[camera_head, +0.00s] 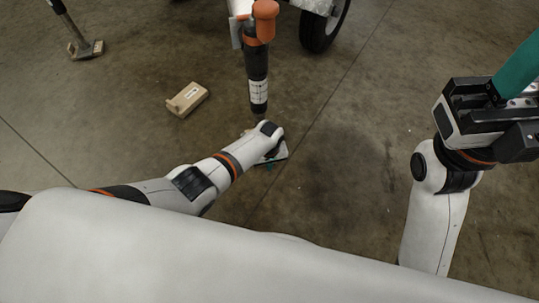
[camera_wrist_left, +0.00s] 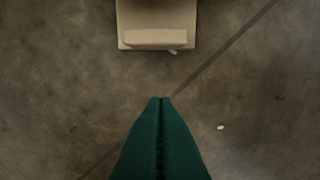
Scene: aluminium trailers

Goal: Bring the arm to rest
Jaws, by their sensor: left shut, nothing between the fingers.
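My left arm reaches in from the left in the head view, and its left gripper (camera_head: 269,165) is low over the floor, mostly hidden behind its own wrist. In the left wrist view the teal fingers of this gripper (camera_wrist_left: 160,100) are pressed together along a thin seam, with nothing between them. My right gripper (camera_head: 519,68) is at the right edge of the head view, its teal finger part pointing up and right. The frame edge cuts it off, so its opening does not show.
A tan block (camera_head: 187,98) lies on the concrete floor, left of the dark upright jack (camera_head: 257,75) with its orange top. A tan block-like thing (camera_wrist_left: 157,20) shows ahead of the fingers. A trailer wheel (camera_head: 322,28) and another post (camera_head: 84,48) stand behind. Centre-right floor is clear.

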